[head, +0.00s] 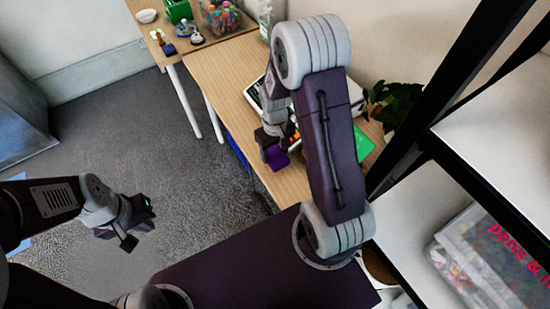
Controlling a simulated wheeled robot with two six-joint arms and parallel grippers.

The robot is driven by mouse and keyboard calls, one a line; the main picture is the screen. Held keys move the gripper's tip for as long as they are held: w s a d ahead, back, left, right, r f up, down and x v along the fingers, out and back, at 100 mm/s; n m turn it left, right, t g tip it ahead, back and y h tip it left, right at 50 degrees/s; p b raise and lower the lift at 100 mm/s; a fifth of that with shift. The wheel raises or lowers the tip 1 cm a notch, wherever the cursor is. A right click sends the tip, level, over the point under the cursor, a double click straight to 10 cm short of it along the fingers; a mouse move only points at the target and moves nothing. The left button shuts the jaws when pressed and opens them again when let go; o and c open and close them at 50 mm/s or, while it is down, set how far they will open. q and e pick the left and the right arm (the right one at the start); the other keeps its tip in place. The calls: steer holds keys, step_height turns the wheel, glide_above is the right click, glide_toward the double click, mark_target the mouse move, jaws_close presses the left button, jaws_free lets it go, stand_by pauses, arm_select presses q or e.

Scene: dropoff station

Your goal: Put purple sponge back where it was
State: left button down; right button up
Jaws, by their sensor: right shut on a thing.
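The purple sponge (278,160) is at the jaws of my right gripper (272,148), near the front edge of the wooden table (225,75). My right gripper is shut on it. I cannot tell whether the sponge touches the table. My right arm hides part of the table behind it. My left gripper (140,222) is over the grey floor, away from the table, with its fingers apart and nothing between them.
A green block (364,145), a plant (392,104) and a clear bottle (266,20) stand on the table. A clear bin (222,18) of colourful items is further back. A black-framed shelf (455,170) stands at right. The floor at left is mostly clear.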

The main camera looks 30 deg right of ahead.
mark_target(275, 154)
step_height(275, 154, down, 4)
steer(key=shift+b, duration=0.35)
steer(key=shift+f, duration=0.15)
steer(key=o, duration=1.2)
